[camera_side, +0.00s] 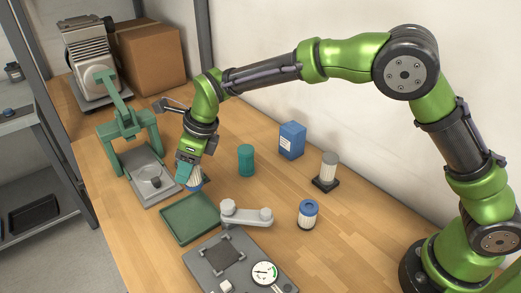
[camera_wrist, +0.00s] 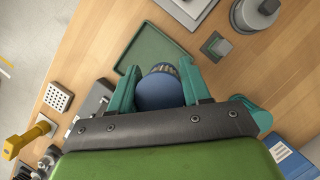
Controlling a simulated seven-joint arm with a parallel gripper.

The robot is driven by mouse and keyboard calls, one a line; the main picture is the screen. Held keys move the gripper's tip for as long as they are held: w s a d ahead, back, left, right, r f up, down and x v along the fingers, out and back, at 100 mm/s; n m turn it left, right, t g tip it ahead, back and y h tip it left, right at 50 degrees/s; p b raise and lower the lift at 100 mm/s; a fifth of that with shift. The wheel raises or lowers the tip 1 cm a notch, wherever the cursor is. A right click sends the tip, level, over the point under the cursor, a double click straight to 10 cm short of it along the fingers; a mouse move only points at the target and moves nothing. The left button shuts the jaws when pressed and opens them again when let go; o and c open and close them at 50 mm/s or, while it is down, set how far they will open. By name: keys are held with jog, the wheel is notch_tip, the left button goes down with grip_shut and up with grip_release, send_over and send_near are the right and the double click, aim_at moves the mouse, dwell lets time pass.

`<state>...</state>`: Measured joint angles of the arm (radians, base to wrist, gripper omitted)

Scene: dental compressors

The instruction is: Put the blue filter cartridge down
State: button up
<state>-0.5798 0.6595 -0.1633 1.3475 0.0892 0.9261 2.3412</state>
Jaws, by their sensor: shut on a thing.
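My gripper (camera_side: 192,176) points down just behind the green tray (camera_side: 190,219), beside the grey base of the press. Its teal fingers are shut on a blue filter cartridge (camera_side: 195,185), whose white pleated side and blue end show partly below them. In the wrist view the cartridge's round blue end (camera_wrist: 158,92) sits between the fingers (camera_wrist: 160,88), with the green tray (camera_wrist: 150,50) beyond it. I cannot tell whether the cartridge touches the table. A second cartridge with a blue top (camera_side: 308,213) stands upright on the table at the right.
The green press (camera_side: 128,132) with its grey base stands left of my gripper. A teal cylinder (camera_side: 246,160), a blue box (camera_side: 292,140) and a grey-topped cartridge (camera_side: 328,168) stand to the right. A grey gauge unit (camera_side: 264,272) lies in front.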

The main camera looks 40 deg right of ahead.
jog(key=s+d+r+m, duration=0.1)
jog(key=s+d+r, duration=0.1)
jog(key=d, duration=0.5)
jog(key=s+d+r+m, duration=0.1)
jog(key=s+d+r, duration=0.1)
jog(key=d, duration=0.6)
jog(key=shift+n, duration=0.7)
jog(key=shift+s+d+f, duration=0.5)
jog(key=shift+s+f, duration=0.15)
jog(key=shift+f, duration=1.5)
jog(key=shift+s+d+f, duration=0.5)
jog(key=shift+s+f, duration=0.2)
jog(key=shift+f, duration=1.5)
jog(key=shift+s+d+f, duration=0.5)
jog(key=shift+s+f, duration=0.15)
jog(key=shift+f, duration=1.5)
jog(key=shift+f, duration=0.2)
jog(key=o, duration=1.1)
